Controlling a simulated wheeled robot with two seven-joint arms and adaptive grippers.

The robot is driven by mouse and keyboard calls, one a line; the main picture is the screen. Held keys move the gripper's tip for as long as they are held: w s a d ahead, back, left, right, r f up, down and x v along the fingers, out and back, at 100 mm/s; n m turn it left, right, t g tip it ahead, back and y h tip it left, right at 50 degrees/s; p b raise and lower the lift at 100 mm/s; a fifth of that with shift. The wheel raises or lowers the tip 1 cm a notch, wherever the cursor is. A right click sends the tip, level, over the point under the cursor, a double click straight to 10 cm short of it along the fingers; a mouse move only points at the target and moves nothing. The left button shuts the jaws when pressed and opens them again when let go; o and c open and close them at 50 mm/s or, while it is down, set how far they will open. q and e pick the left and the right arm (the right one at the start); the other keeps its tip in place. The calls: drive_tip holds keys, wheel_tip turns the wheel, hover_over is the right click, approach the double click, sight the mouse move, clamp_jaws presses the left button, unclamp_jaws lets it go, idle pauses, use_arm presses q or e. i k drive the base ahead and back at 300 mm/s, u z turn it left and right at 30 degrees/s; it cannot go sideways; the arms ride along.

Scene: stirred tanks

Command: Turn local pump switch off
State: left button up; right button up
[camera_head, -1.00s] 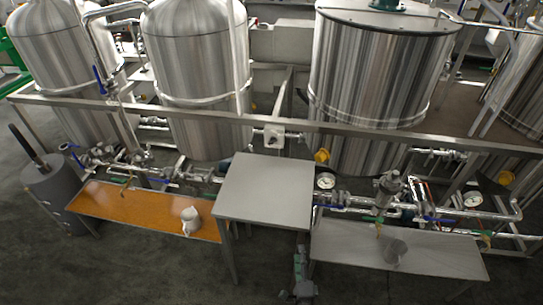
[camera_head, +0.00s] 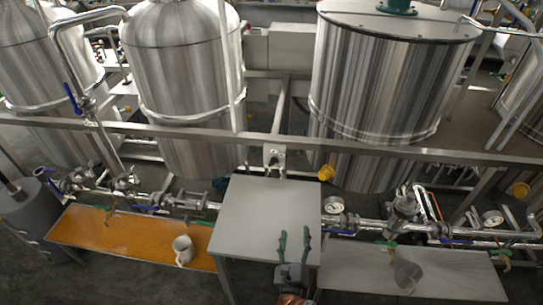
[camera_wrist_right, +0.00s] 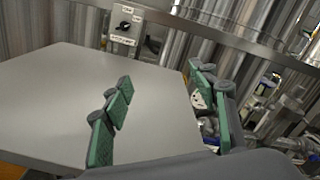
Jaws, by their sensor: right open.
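The local pump switch (camera_head: 274,158) is a dark knob on a small pale box fixed to the horizontal frame rail, behind the grey table. It also shows in the right wrist view (camera_wrist_right: 124,25), at the top left of centre, with small labels around it. My right gripper (camera_head: 294,236) is above the right front part of the grey table, well short of the switch and apart from it. In the right wrist view its green-padded fingers (camera_wrist_right: 160,100) are spread wide with nothing between them. My left gripper is not in view.
The grey table (camera_head: 262,205) stands in front of the switch with a bare top. Steel tanks (camera_head: 385,90) stand behind the rail.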

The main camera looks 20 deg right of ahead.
sight(274, 161)
drive_tip(key=u, duration=0.05)
drive_tip(key=i, duration=0.95)
